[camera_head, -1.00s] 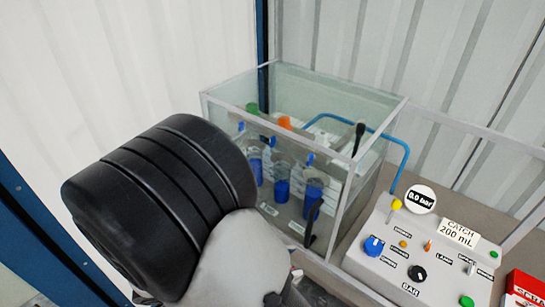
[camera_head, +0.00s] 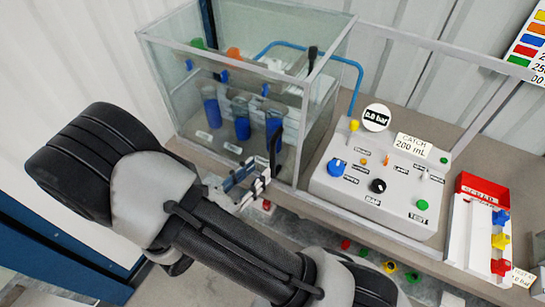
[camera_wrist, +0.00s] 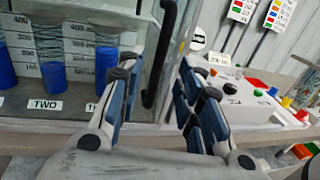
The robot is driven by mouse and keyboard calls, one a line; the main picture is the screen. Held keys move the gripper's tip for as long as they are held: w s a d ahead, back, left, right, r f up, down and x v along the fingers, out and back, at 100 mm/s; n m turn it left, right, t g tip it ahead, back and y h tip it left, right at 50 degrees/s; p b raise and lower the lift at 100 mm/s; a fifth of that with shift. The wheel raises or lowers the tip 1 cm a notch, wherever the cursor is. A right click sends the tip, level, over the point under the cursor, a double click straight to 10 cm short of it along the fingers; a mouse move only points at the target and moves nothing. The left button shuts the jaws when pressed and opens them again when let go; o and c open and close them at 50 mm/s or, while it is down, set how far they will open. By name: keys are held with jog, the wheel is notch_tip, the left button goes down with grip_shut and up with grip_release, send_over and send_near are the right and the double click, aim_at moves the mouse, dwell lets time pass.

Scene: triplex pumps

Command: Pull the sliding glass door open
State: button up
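The clear glass case (camera_head: 240,100) stands on the bench with pale frame edges. A black bar handle (camera_head: 275,150) stands upright at the right end of its front glass. In the wrist view the handle (camera_wrist: 160,60) shows large, close ahead and between the fingers' lines. My gripper (camera_head: 245,182) is just left of and below the handle in the head view. In the wrist view its two fingers (camera_wrist: 160,95) are spread apart with nothing between them. I cannot tell whether the fingertips reach the handle. The glass door's edge is hard to make out.
Inside the case stand several cylinders with blue liquid (camera_head: 242,125). A control panel (camera_head: 380,185) with knobs is close to the right of the case. A red-and-white holder (camera_head: 478,225) with coloured knobs stands further right. A blue tube (camera_head: 355,75) runs from the case.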

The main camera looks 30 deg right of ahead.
aim_at(271, 159)
jog(key=x, duration=0.7)
jog(key=shift+d+b, duration=0.25)
jog(key=shift+b, duration=0.1)
jog(key=shift+c, duration=0.4)
grip_shut()
